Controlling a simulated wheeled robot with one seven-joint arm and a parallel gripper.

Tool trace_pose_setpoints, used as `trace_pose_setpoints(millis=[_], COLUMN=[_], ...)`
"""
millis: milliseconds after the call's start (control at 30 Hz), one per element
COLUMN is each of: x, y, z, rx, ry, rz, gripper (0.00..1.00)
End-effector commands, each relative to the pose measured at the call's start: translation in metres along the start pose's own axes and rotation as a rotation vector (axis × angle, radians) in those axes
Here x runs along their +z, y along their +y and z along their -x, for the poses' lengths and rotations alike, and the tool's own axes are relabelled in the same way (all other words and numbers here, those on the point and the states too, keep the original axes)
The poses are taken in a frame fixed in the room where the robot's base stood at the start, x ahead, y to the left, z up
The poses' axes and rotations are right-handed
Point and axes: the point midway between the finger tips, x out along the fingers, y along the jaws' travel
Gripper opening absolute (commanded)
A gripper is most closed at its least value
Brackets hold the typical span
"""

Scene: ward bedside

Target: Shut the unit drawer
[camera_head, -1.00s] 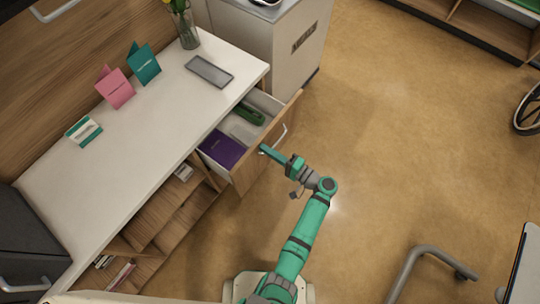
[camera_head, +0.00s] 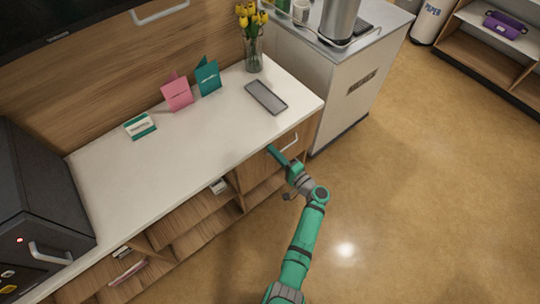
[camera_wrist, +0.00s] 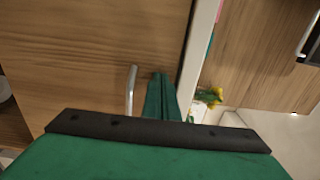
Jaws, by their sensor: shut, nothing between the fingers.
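The unit drawer (camera_head: 300,132) is in, its wooden front looking level with the unit under the white top (camera_head: 205,130). Its inside is hidden. Its pale bar handle (camera_head: 289,144) shows just right of my fingertips. My gripper (camera_head: 270,149) is shut and empty, its fingertips at the drawer front; I cannot tell if they touch it. In the wrist view the shut green fingers (camera_wrist: 161,85) point at the wooden drawer front (camera_wrist: 85,55), beside the metal handle (camera_wrist: 131,90).
On the top stand a vase of yellow tulips (camera_head: 252,40), a grey tablet (camera_head: 266,97), pink (camera_head: 177,93) and teal cards (camera_head: 208,77), and a small box (camera_head: 140,127). A grey cabinet (camera_head: 345,85) stands at right. The floor (camera_head: 430,200) at right is clear.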

Motion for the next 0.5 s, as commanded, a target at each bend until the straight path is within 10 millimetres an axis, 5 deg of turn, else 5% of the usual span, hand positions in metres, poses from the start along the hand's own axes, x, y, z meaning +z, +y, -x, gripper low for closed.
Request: trace_pose_setpoints(millis=[500], x=[-0.0015], y=[-0.0037], z=[-0.008], rx=[0.001], ry=[-0.002], rz=[0.008], gripper=[0.0])
